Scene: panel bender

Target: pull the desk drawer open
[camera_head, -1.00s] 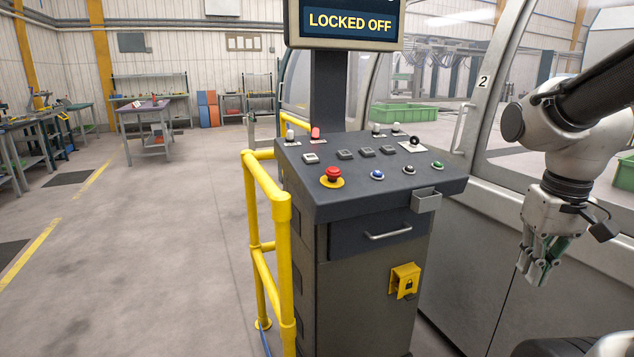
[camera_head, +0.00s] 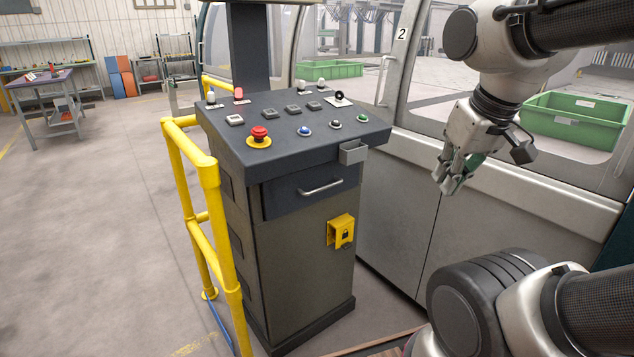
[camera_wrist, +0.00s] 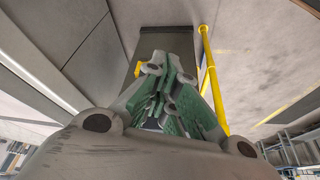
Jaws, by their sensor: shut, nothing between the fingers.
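The desk drawer (camera_head: 311,196) is a dark panel under the sloped control top of the grey desk (camera_head: 300,255). It sits flush and closed, with a silver bar handle (camera_head: 321,188) across its front. My gripper (camera_head: 447,186) hangs to the right of the desk, fingers pointing down, apart from the handle. It is shut and empty. In the wrist view my green-padded fingers (camera_wrist: 165,95) fill the middle, with the grey side of the desk behind them. The drawer handle cannot be made out in that view.
A yellow rail (camera_head: 205,215) stands along the desk's left side. Glazed machine panels (camera_head: 400,225) stand behind. Open floor lies to the left.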

